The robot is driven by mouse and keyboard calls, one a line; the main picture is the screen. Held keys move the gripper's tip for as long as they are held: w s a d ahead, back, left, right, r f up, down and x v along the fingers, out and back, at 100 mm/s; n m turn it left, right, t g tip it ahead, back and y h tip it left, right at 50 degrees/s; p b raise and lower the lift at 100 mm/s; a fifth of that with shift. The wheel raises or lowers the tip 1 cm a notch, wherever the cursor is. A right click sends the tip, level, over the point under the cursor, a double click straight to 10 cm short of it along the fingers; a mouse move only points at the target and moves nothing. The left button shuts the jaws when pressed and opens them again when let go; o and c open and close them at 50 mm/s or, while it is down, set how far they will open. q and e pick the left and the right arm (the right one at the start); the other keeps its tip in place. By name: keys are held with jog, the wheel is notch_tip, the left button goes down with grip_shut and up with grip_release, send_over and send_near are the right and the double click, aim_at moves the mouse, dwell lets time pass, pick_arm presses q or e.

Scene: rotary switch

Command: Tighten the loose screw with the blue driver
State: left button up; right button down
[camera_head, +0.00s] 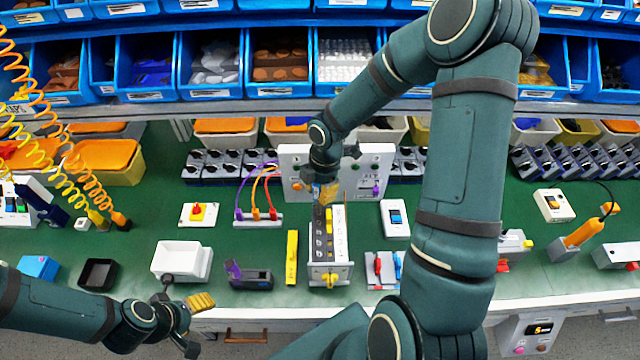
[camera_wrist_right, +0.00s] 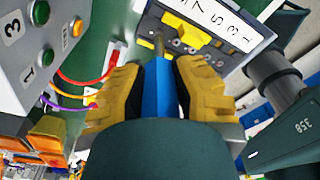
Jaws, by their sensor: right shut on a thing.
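My right gripper (camera_head: 325,190) points down over the rear part of a grey terminal block (camera_head: 342,255) in the middle of the bench. In the right wrist view its yellow-padded fingers (camera_wrist_right: 158,95) are shut on the blue driver (camera_wrist_right: 157,88). The driver's thin shaft reaches toward the dark top of the terminal block, which has yellow parts and a numbered white strip (camera_wrist_right: 215,22). I cannot tell whether the tip touches a screw, and which screw is loose does not show. My left gripper (camera_head: 194,322) is open and empty near the front edge, at lower left.
A yellow bar (camera_head: 292,258) lies left of the terminal block. A grey panel (camera_head: 372,160) with buttons stands behind it. A block with coloured wires (camera_head: 258,222) is behind left, and a red-and-blue lever unit (camera_head: 382,283) is at right. Blue bins (camera_head: 210,92) line the back.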

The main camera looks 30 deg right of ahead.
jog(key=shift+n, duration=0.5)
jog(key=shift+r+n+p, duration=0.15)
jog(key=shift+n+p, duration=0.35)
jog(key=shift+p, duration=0.2)
jog(key=shift+n, duration=0.7)
jog(key=shift+w+f+n+g, duration=0.1)
jog(key=shift+f+n+g, duration=0.15)
jog(key=shift+n, duration=0.45)
jog(key=n, duration=0.4)
jog(key=shift+n+g+h, duration=0.25)
jog(key=shift+n+h, duration=0.05)
jog(key=n, duration=0.7)
jog(key=shift+w+a+r+h, duration=0.1)
jog(key=shift+w+a+h, duration=0.1)
jog(key=shift+h, duration=0.2)
jog(key=shift+s+f, duration=0.1)
jog(key=shift+f, duration=0.35)
